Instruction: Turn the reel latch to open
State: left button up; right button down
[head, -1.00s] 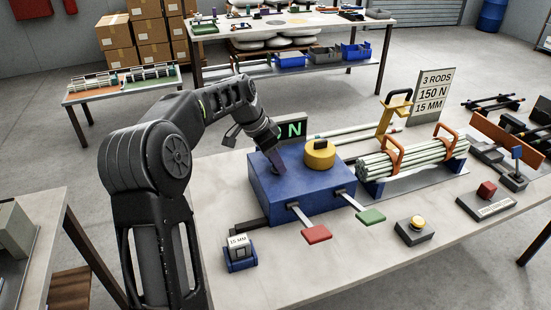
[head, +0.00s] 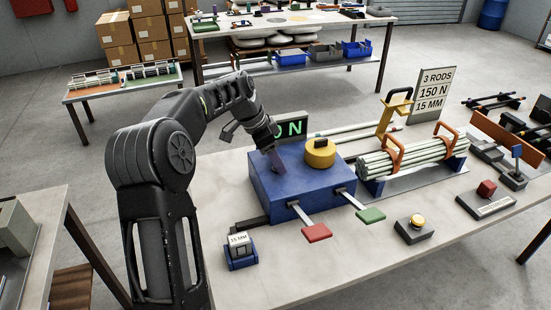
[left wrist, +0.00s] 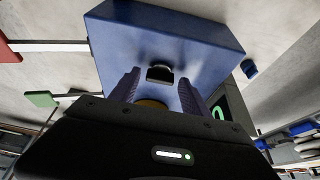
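The blue reel box (head: 262,192) stands on the near table. My left gripper (head: 277,162) reaches down to the top of the box, left of the yellow knob. In the left wrist view its two purple fingers (left wrist: 158,92) are spread apart. A small black catch (left wrist: 160,73), perhaps the reel latch, shows between and beyond them on the blue face (left wrist: 190,35). Contact cannot be made out. The head view hides the catch behind the gripper. My right gripper is not in view.
A red paddle (head: 317,233) and a green paddle (head: 371,215) stick out from the box front. A green-lit display (head: 293,129) stands behind it. A rod bundle (head: 400,162) lies at right.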

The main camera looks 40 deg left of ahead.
pick_arm(q)
jog(key=shift+o, duration=0.3)
jog(key=shift+r, duration=0.1)
jog(key=v, duration=0.7)
jog(key=shift+r, duration=0.25)
jog(key=shift+s+a, duration=0.1)
jog(key=shift+s, duration=0.05)
